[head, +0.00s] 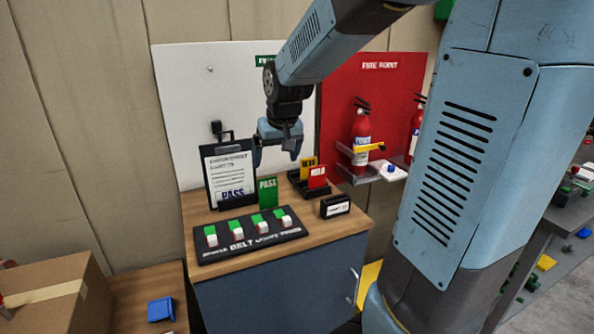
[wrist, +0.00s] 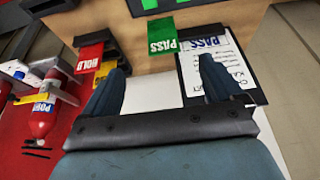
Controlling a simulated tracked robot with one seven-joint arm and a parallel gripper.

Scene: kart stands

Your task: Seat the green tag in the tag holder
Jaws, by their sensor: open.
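The green tag (head: 268,191), marked PASS, stands upright on the wooden cabinet top behind the light panel, just right of the clipboard. It also shows in the wrist view (wrist: 161,36), beyond my fingers. A black stepped rack (head: 296,183) to its right bears a yellow tag (head: 308,166) and a red HOLD tag (head: 317,176). A small black block with a white label (head: 335,207) sits at the right front; I cannot tell whether it or the rack is the tag holder. My gripper (head: 278,145) is open and empty above and behind the green tag (wrist: 160,82).
The clipboard (head: 229,173) leans upright left of the green tag. A black panel (head: 247,237) with several switches fills the cabinet's front. Fire extinguishers (head: 361,133) on a red board stand to the right. A cardboard box (head: 62,299) is at lower left.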

